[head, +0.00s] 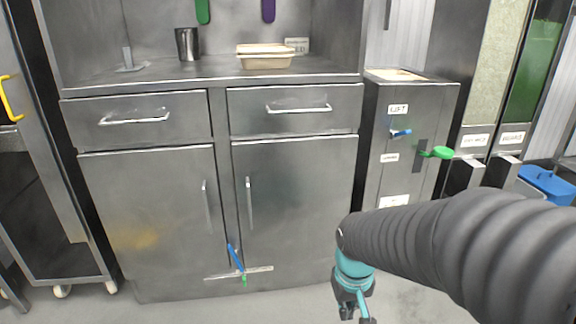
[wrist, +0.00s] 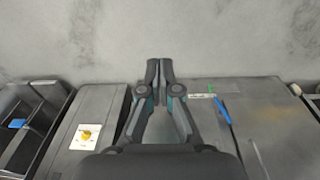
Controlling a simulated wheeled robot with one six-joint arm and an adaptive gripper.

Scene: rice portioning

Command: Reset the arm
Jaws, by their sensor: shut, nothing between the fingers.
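My gripper (head: 356,310) hangs low at the bottom of the head view, in front of the cabinet's lower right side. It points down toward the floor. In the wrist view my gripper (wrist: 159,68) has its two dark fingertips together, with nothing between them. The grey ribbed sleeve of my arm comes in from the right in the head view and hides part of what is behind it.
A metal cabinet (head: 150,215) with drawers and doors fills the middle. A dark cup (head: 187,44) and a lidded container (head: 266,62) stand on its counter. A labelled machine (head: 382,165) with a green lever (head: 437,152) stands right. Grey floor (head: 245,306) lies in front.

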